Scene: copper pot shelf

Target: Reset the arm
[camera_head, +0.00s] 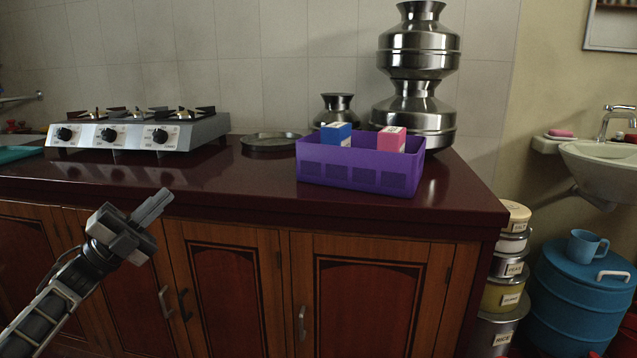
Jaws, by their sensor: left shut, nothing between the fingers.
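My left gripper (152,207) comes in from the lower left on my left arm. Its fingers are together and hold nothing. It is in front of the cabinet doors, with its tips near the height of the counter's front edge and apart from any object. My right gripper is not in the view.
A dark red counter (237,180) carries a gas stove (140,132), a flat round dish (270,142) and a purple basket (357,166) with a blue box (336,134) and a pink box (391,139). Steel pots (416,105) stand behind. The counter's front middle is clear.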

